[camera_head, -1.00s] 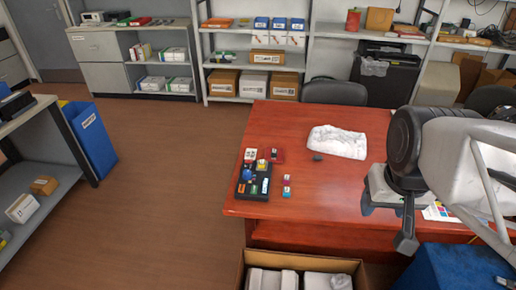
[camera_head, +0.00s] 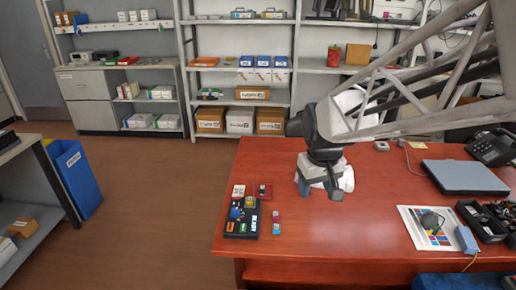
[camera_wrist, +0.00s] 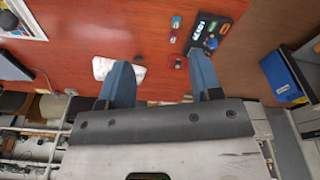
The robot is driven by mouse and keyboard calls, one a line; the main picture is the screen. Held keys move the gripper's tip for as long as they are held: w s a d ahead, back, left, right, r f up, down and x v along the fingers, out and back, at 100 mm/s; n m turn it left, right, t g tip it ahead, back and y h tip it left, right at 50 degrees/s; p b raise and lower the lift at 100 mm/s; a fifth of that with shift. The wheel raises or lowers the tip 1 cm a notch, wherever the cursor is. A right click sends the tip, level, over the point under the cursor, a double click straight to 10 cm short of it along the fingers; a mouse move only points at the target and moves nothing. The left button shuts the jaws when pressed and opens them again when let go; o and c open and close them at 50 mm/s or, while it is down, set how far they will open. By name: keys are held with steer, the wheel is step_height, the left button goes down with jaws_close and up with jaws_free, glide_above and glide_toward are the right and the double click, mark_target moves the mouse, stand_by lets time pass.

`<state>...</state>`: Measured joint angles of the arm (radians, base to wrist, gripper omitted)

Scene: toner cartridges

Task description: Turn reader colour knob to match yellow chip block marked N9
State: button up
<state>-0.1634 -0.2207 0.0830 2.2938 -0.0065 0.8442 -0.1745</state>
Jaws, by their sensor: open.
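The reader (camera_head: 241,229) is a dark box on the red desk, left of my gripper in the head view. A blue knob (camera_head: 236,212) stands on it, with coloured patches along its front. Small chip blocks stand around it: a pink one (camera_head: 276,215), a blue one (camera_head: 277,228) and a red one (camera_head: 263,191). I cannot read N9 or clearly pick out the yellow block. My gripper (camera_head: 318,188) is open and empty above the desk, apart from the reader. The wrist view shows the reader (camera_wrist: 207,30) and knob (camera_wrist: 212,43) beyond the right-hand finger.
A crumpled white cloth (camera_head: 347,177) lies behind my gripper. A colour chart (camera_head: 412,216), a closed laptop (camera_head: 465,177), a phone (camera_head: 492,147) and a dark tray (camera_head: 482,222) occupy the right side. The desk between the reader and chart is mostly clear.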

steer(key=w+a+f+n, duration=0.3)
steer(key=w+a+f, duration=0.7)
steer(key=w+a, duration=0.3)
steer(key=n+g, duration=0.2)
steer(key=n, duration=0.1)
glide_above(235, 210)
steer(key=f, duration=1.3)
steer(key=shift+d+f, duration=0.2)
steer(key=shift+d, duration=0.05)
steer(key=shift+w+a+f, duration=0.1)
steer(key=shift+a+f, duration=0.15)
steer(key=shift+f, duration=0.05)
steer(key=shift+f, duration=0.1)
steer(key=shift+f, duration=3.8)
steer(key=c, duration=0.9)
steer(key=shift+c, duration=0.2)
